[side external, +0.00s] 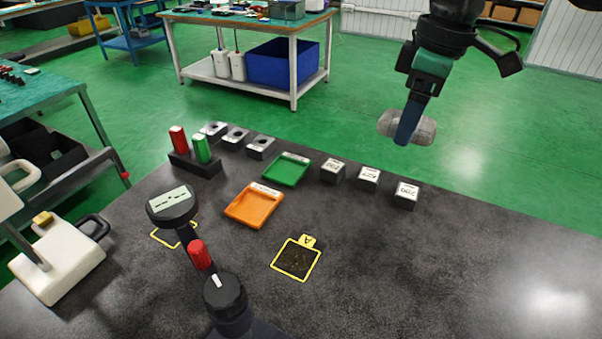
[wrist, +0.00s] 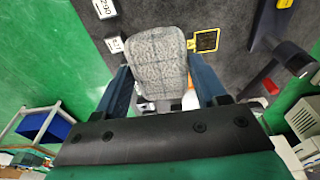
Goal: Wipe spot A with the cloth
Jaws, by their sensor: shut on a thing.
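Spot A is a dark, speckled square in a yellow outline with a yellow tag marked A (side external: 297,260), flat on the dark table; it also shows in the wrist view (wrist: 206,41). The cloth is a grey, folded pad (side external: 425,130), textured in the wrist view (wrist: 157,62). My gripper (side external: 408,125) is shut on the cloth, with one blue finger on each side of it in the wrist view. It holds the cloth in the air above the back right of the table, well away from spot A.
An orange tray (side external: 239,211) and a green tray (side external: 282,181) lie left of and behind spot A. Several labelled blocks (side external: 368,178) line the back edge. A dark post with a display (side external: 171,204) stands front left. The right half of the table (side external: 460,260) is clear.

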